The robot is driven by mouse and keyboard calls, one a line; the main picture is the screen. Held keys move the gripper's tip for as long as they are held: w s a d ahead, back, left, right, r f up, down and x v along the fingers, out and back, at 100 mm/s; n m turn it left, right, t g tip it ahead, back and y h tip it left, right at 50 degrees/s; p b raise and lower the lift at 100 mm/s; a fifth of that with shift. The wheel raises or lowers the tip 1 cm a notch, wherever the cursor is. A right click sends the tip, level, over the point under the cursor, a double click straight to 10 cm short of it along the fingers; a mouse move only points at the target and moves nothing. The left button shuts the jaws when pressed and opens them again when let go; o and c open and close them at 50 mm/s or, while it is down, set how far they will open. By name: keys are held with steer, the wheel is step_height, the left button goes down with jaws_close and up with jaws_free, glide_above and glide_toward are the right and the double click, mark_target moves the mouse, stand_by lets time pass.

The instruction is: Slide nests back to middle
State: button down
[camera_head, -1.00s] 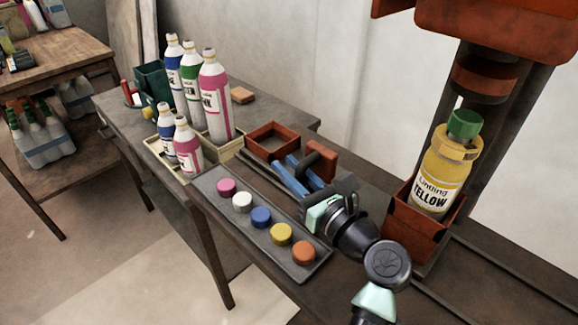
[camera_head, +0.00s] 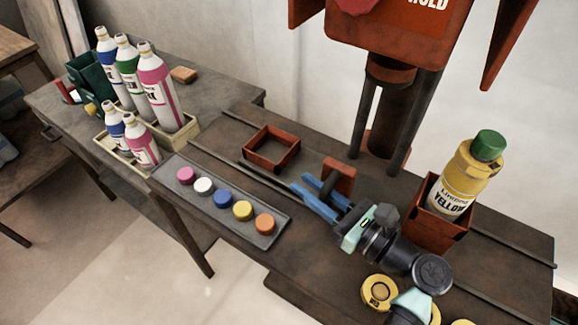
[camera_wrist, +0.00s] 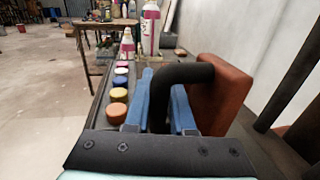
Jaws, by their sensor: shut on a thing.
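The two nests are red-brown and open-topped. The empty nest (camera_head: 248,158) is on the bench at the left, and the other nest (camera_head: 422,228) is at the right, holding a yellow bottle (camera_head: 466,170) with a green cap. Between them stands a red-brown plate (camera_head: 341,172) with a dark bent handle, which also shows in the wrist view (camera_wrist: 185,75). My gripper (camera_head: 320,195) is shut on that handle, with its blue fingers (camera_wrist: 160,105) on either side. The handle's lower part is hidden. The right nest is in front of and right of the press column (camera_head: 390,115).
A grey tray (camera_head: 282,226) with several coloured caps lies along the front edge, left of my arm. Several bottles (camera_head: 155,85) stand in beige crates on the left table. Yellow round pieces (camera_head: 380,292) lie at the bottom. Bench rails run beside the nests.

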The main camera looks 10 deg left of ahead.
steer(key=shift+p+v, duration=0.4)
steer(key=shift+v, duration=0.8)
steer(key=shift+w+d, duration=0.1)
steer(key=shift+w, duration=0.05)
steer(key=c, duration=1)
jaws_free()
steer(key=shift+c, duration=0.2)
steer(key=shift+d, duration=0.15)
steer(key=v, duration=1.2)
steer(key=shift+s+d, duration=0.25)
steer(key=shift+s, duration=0.05)
